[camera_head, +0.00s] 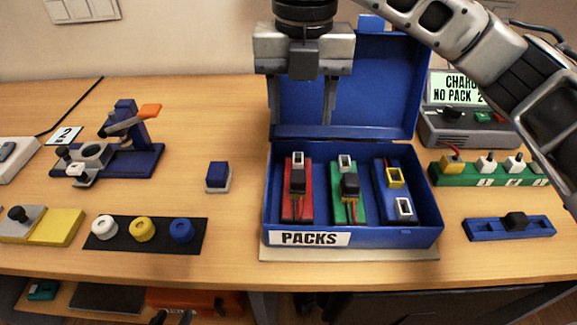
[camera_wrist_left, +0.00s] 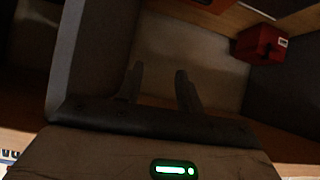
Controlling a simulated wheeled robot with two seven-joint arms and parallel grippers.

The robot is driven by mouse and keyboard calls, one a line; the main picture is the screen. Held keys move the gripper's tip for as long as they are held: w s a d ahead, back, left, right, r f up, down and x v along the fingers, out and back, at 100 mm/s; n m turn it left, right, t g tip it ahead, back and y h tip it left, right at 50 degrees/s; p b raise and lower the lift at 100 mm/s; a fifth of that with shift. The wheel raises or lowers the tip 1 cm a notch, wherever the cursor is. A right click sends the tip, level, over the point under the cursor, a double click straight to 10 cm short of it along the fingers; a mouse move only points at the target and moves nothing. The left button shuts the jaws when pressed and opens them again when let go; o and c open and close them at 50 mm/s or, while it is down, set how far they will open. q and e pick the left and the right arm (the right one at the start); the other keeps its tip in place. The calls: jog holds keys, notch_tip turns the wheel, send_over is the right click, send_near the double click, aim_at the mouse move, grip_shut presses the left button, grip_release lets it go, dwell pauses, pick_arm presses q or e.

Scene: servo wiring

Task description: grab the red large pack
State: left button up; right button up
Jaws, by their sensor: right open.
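The red pack (camera_head: 307,207) lies in the left part of the open blue PACKS box (camera_head: 425,237), with a black block and a white-rimmed connector on it. My right gripper (camera_head: 302,115) hangs above and behind the red pack, in front of the raised lid. Its fingers are apart and nothing is between them. My left gripper (camera_wrist_left: 157,85) shows only in the left wrist view, with its fingers apart and empty in a dark area. A red box (camera_wrist_left: 260,43) with a pale label is at the upper right there; I cannot tell what it is.
A green pack (camera_head: 338,207) and a blue pack (camera_head: 384,192) lie beside the red one. A green connector strip (camera_head: 475,178) and a charger (camera_head: 440,130) stand right. A blue fixture (camera_head: 140,160) and a black mat (camera_head: 110,240) are left.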

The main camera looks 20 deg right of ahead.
send_near(296, 209)
jog(key=w+f, duration=0.1)
jog(key=w+d+f, duration=0.1)
jog(key=w, duration=0.1)
jog(key=w+d+f, duration=0.1)
jog(key=w, duration=0.1)
jog(key=shift+f+b, duration=0.3)
jog(key=shift+s+a+f, duration=0.1)
jog(key=shift+f, duration=1.45)
jog(key=shift+s+a+f, duration=0.1)
jog(key=shift+f, duration=1.45)
jog(key=c, duration=1)
jog(key=shift+w+r, duration=0.1)
jog(key=shift+r, duration=0.05)
jog(key=shift+c, duration=0.6)
